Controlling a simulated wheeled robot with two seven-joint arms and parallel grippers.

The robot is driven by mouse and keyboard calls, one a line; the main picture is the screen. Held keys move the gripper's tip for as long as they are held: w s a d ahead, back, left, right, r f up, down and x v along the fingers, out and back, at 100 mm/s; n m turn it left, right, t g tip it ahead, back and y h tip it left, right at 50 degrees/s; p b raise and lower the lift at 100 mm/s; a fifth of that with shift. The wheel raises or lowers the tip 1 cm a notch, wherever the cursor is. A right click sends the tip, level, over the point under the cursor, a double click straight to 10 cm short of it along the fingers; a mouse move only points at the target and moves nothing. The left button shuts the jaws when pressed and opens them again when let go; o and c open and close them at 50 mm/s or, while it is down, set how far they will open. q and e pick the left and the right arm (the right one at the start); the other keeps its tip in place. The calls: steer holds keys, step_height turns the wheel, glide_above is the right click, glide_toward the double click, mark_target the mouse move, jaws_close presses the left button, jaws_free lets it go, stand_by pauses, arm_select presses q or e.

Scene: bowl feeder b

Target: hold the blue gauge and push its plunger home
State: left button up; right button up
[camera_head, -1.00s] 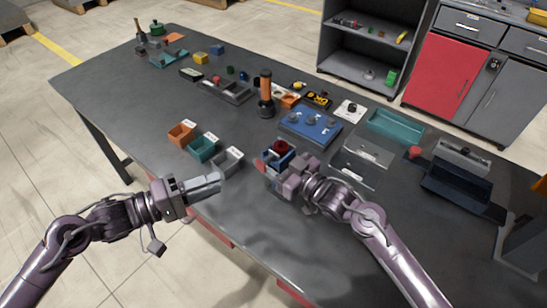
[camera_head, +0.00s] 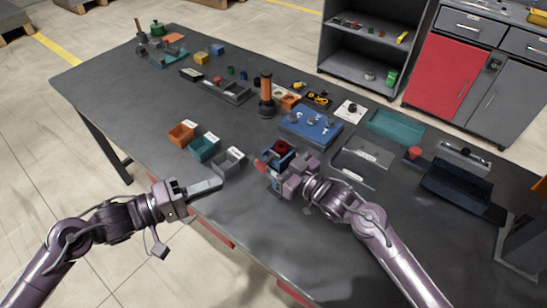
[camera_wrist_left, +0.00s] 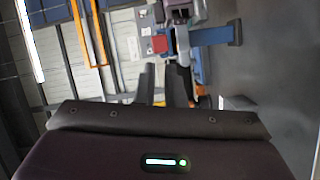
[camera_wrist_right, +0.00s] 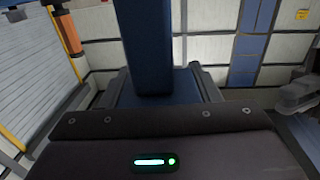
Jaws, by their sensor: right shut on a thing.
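The blue gauge (camera_head: 268,155) is at the fingers of my right gripper (camera_head: 276,168), near the table's front middle. A red end shows beside those fingers in the head view, and a red block (camera_wrist_left: 159,44) on a blue part shows in the left wrist view. The right wrist view shows a dark blue body (camera_wrist_right: 143,45) between my right fingers, which are shut on it. My left gripper (camera_head: 216,183) is empty, left of the gauge and apart from it. Its fingers are close together, with a narrow gap in the left wrist view. The plunger's depth cannot be told.
Orange (camera_head: 182,134), teal (camera_head: 203,149) and grey (camera_head: 229,162) bins stand behind the left gripper. A blue fixture block (camera_head: 311,127) and a grey plate (camera_head: 368,152) lie behind the right gripper. An orange-topped cylinder (camera_head: 266,90) stands further back. The table between the grippers is clear.

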mark_target(260, 168)
arm_select(q)
steer(key=shift+s+d+f+m+t, duration=0.1)
steer(key=shift+s+d+m+t, duration=0.2)
steer(key=shift+d+m, duration=0.5)
jaws_close()
steer(key=shift+w+d+f+m+t+y, duration=0.1)
steer(key=shift+w+d+m+t+y, duration=0.7)
steer(key=shift+m, duration=0.85)
steer(key=shift+w+d+f+m+t+y, duration=0.1)
steer(key=shift+w+d+m+t+y, duration=0.4)
steer(key=shift+d+m, duration=0.85)
steer(key=shift+w+d+m+t+y, duration=0.4)
steer(key=shift+d+m+t, duration=0.35)
steer(key=shift+m, duration=1.15)
steer(key=shift+x, duration=0.8)
steer(key=shift+v, duration=3)
